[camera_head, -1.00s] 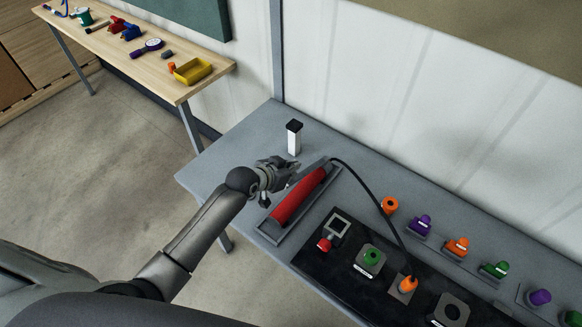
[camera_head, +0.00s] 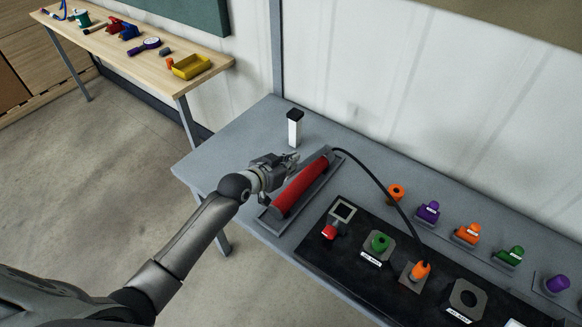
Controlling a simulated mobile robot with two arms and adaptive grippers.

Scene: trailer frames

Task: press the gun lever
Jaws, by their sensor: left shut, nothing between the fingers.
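The gun is a red cylinder (camera_head: 303,184) with a dark end, lying in a grey tray (camera_head: 272,222) on the grey table. A black cable (camera_head: 378,183) runs from its upper end to an orange plug (camera_head: 420,271). I cannot make out its lever clearly; my gripper may cover it. My left gripper (camera_head: 293,160) is shut and empty, at the upper left side of the red cylinder, close to it. I cannot tell whether they touch. My right gripper is not in view.
A black-topped white post (camera_head: 295,128) stands just behind my left gripper. A black panel (camera_head: 335,262) with green and orange connectors lies to the right. Several coloured connectors (camera_head: 467,234) line the back. A wooden table (camera_head: 150,60) with tools stands upper left.

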